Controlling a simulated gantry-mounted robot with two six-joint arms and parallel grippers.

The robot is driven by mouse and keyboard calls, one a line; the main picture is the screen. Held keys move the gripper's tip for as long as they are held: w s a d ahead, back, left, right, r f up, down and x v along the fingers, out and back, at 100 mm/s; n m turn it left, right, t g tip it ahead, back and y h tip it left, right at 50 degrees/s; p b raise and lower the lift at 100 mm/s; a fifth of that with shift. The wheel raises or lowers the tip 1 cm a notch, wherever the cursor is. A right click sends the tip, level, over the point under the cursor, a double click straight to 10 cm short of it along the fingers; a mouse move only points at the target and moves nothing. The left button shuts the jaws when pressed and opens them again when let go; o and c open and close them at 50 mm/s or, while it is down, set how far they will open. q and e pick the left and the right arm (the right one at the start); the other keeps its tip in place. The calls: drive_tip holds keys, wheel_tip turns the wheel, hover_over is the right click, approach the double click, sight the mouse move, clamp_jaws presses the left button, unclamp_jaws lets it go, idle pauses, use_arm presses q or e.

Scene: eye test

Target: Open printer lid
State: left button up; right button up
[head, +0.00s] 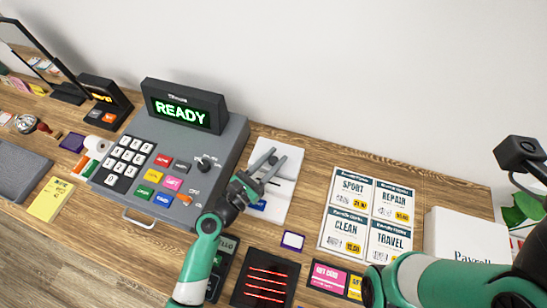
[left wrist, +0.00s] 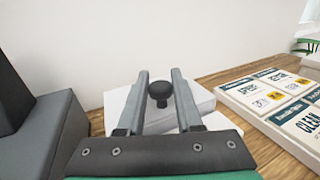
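The printer (head: 291,160) is a white box standing right of the grey cash register, partly hidden behind my left gripper. In the left wrist view its white top (left wrist: 199,98) carries a round black knob (left wrist: 159,90). My left gripper (head: 276,155) is over the printer with its two grey fingers apart. In the left wrist view, the knob shows between the open fingers (left wrist: 158,74), with a gap visible on each side. The lid looks shut. My right arm enters at the lower right, and its fingers do not show.
The grey register (head: 228,140) with its READY display (head: 182,112) stands close on the left. A price board (head: 366,215) and a white Payroll box (head: 462,236) are to the right. Bare wood lies between printer and board.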

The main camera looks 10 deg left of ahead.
sight(279, 150)
use_arm(q)
clamp_jaws()
idle(1.0)
drive_tip(key=shift+r+p, duration=0.15)
drive_tip(key=shift+p, duration=0.15)
drive_tip(key=w+r+g+p, duration=0.1)
drive_tip(key=p, duration=0.4)
drive_tip(key=w+r+n+g+y+p, duration=0.1)
drive_tip(key=p, duration=0.5)
drive_tip(key=w+r+g+y+p, duration=0.1)
drive_tip(key=p, duration=0.4)
drive_tip(key=shift+d+r+g+p, duration=0.25)
drive_tip(key=shift+d+g+p, duration=0.05)
drive_tip(key=shift+g, duration=0.1)
drive_tip(key=shift+w+d+f+n+g+y+p, duration=0.15)
drive_tip(key=shift+w+n+g+y+p, duration=0.15)
drive_tip(key=shift+w+n+g+p, duration=0.6)
drive_tip(key=shift+s+m+p, duration=0.15)
drive_tip(key=shift+m+p, duration=0.25)
